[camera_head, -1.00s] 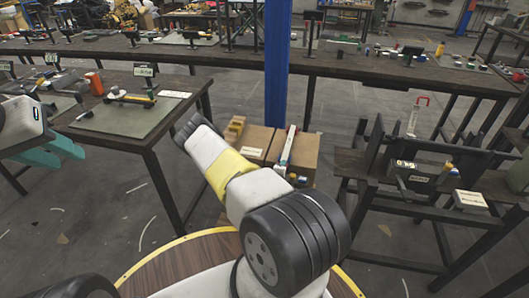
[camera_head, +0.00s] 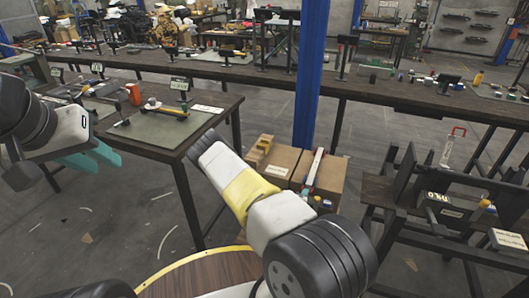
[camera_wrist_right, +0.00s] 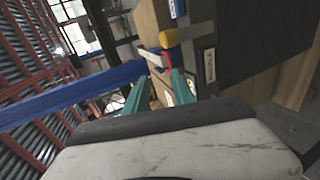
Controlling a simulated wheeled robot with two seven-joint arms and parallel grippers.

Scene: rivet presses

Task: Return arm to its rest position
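My left gripper (camera_head: 92,158), with teal fingers, hangs in front of the left workbench (camera_head: 215,99) at the left of the head view. I see it from the side and no object shows in it. My right arm (camera_head: 245,190), white with a yellow band, reaches forward across the middle of the head view, its far end in front of the left workbench. Its gripper is hidden there. In the right wrist view my right gripper (camera_wrist_right: 160,92) shows two teal fingers apart, with a box behind them and a red-and-white thing (camera_wrist_right: 154,58) beyond their tips.
Cardboard boxes (camera_head: 325,182) stand on the floor beside a blue post (camera_head: 309,85). A dark stand (camera_head: 375,190) with a press is at the right. A long bench (camera_head: 390,95) crosses the back. Open floor lies between the left workbench and the boxes.

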